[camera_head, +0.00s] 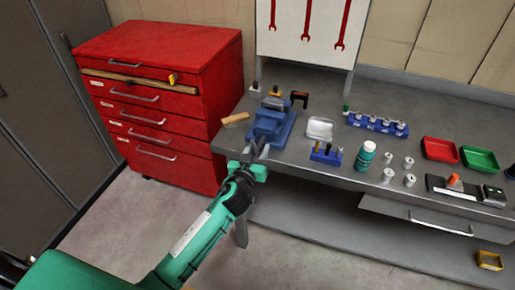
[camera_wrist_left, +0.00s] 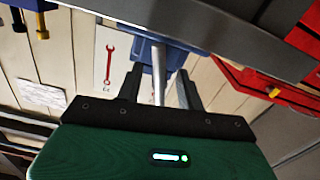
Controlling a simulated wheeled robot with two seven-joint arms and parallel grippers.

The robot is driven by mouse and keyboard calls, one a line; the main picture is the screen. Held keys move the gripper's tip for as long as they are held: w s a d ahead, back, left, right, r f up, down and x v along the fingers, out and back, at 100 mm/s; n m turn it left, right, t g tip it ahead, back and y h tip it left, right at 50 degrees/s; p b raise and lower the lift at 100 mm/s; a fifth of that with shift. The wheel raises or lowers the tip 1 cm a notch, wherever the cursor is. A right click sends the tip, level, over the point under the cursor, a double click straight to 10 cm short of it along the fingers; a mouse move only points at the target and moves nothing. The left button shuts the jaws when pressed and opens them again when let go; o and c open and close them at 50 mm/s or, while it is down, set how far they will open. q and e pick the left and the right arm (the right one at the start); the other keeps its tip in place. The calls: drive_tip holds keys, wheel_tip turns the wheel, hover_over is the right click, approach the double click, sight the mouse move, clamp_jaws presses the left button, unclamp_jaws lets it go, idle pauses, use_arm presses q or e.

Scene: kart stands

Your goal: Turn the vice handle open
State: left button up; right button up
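The blue vice (camera_head: 270,124) is mounted at the left end of the grey workbench. My left gripper (camera_head: 256,150) is at the vice's front. In the left wrist view, the vice's blue body (camera_wrist_left: 146,48) is beyond the fingertips. The silver vice handle (camera_wrist_left: 158,82) runs between the two dark fingers of my left gripper (camera_wrist_left: 160,72). The fingers are apart, with a gap showing on each side of the handle. In the head view the gripper hides most of the handle. My right gripper is in neither view.
A red drawer cabinet (camera_head: 205,105) stands close left of the bench. Right of the vice are a blue tool holder (camera_head: 326,157), a green bottle (camera_head: 365,155), a red tray (camera_head: 439,149) and a green tray (camera_head: 479,160). The floor before the bench is clear.

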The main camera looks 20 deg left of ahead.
use_arm(q)
drive_tip(key=shift+w, duration=0.2)
drive_tip(key=shift+c, duration=0.2)
clamp_jaws()
